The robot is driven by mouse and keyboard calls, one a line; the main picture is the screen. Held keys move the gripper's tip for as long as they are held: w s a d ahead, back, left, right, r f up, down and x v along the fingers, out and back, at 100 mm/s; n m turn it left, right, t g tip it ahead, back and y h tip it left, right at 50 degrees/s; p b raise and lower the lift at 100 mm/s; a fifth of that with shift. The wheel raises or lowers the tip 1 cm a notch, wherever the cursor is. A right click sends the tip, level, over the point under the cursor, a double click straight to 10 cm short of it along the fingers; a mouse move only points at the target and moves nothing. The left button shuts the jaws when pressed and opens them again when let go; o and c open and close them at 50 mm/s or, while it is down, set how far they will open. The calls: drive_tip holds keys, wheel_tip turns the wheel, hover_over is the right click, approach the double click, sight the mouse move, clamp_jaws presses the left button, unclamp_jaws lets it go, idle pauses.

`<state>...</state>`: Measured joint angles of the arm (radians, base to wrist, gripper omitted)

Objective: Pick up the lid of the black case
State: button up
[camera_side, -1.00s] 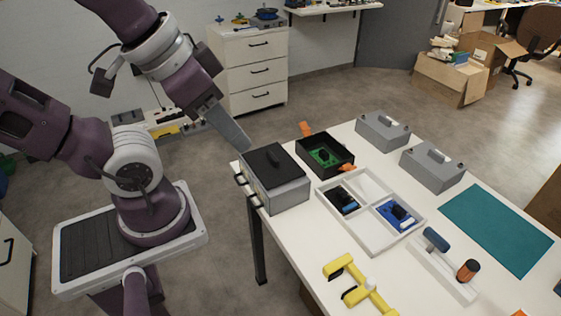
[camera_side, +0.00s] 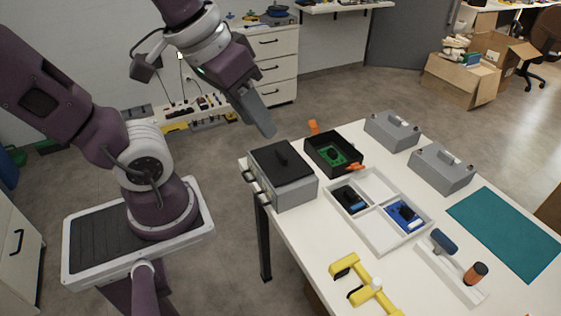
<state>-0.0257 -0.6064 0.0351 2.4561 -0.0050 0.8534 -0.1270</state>
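A black lid (camera_side: 272,167) with a raised black handle (camera_side: 283,153) lies flat on top of a grey box (camera_side: 292,193) at the table's near-left corner. Just behind it to the right stands an open black case (camera_side: 322,163), with a green board (camera_side: 343,157) and a small black part inside. My gripper (camera_side: 269,132) is in the air above the back of the lid, pointing down and to the right, apart from the lid. Its fingers show edge-on as one grey slab, so any gap between them cannot be made out.
A white divided tray (camera_side: 387,228) with black and blue parts is to the right. Two grey cases (camera_side: 391,131) stand behind. A yellow tool (camera_side: 365,284) lies in front. A teal mat (camera_side: 505,232) is mostly bare.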

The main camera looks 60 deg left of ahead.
drive_tip(key=w+a+f+n+g, duration=0.2)
drive_tip(key=w+a+f+n, duration=0.4)
drive_tip(key=w, duration=0.3)
drive_tip(key=n+g+y, duration=0.1)
drive_tip(key=n+g, duration=0.2)
drive_tip(key=n, duration=0.6)
approach(281, 153)
drive_tip(key=shift+d+f, duration=0.5)
drive_tip(key=shift+f, duration=0.05)
drive_tip(key=shift+n, duration=0.4)
drive_tip(key=f, duration=0.2)
drive_tip(key=a+f, duration=0.1)
drive_tip(key=f, duration=0.4)
drive_tip(key=shift+a+f, duration=0.3)
drive_tip(key=shift+a, duration=0.05)
drive_tip(key=shift+c, duration=0.5)
clamp_jaws()
